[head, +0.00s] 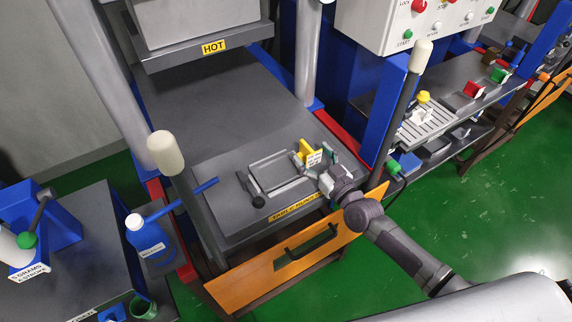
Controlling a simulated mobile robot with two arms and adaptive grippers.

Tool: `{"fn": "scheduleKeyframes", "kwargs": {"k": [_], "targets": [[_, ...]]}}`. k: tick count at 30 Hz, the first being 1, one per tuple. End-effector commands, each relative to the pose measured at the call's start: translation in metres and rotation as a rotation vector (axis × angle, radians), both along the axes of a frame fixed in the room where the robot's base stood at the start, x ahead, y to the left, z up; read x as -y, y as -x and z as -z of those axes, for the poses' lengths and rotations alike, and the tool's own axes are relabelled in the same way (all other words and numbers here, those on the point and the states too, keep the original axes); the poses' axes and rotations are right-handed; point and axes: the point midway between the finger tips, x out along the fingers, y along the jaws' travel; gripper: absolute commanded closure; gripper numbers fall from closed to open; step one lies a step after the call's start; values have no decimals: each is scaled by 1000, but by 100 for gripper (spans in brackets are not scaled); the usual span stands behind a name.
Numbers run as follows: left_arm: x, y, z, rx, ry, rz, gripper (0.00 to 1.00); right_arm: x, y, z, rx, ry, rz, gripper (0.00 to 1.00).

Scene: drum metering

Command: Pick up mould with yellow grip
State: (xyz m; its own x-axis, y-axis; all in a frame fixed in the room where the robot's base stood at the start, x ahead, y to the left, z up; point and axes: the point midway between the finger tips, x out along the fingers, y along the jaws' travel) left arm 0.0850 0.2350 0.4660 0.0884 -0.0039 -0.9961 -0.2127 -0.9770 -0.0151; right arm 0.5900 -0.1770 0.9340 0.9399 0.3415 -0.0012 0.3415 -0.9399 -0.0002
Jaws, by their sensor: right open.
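The mould with the yellow grip (306,149) sits on the dark press plate, at the right end of a metal frame (272,178). A small pale label shows on its front, but its print is too small to read. My right gripper (325,168) is open, close to the mould on its right side. Its fingers partly cover that area, and I cannot tell whether they touch the mould. My left gripper is not in view.
A blue press post (388,118) stands right of the plate, with a rack (425,122) beyond holding red, green and yellow parts. White-capped levers flank the plate. An orange front panel (275,262) runs below. A blue bottle (146,238) stands left.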

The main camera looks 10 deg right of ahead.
Motion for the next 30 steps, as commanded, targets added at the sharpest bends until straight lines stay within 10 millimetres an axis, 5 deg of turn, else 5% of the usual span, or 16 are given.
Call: {"fn": "scheduleKeyframes", "kwargs": {"k": [6,20,30], "targets": [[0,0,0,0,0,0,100,0,0,1,-1,0,0,22],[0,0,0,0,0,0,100,0,0,0,-1,0,0,99],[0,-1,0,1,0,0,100,0,-1,-3,4,-4,1,100]]}}
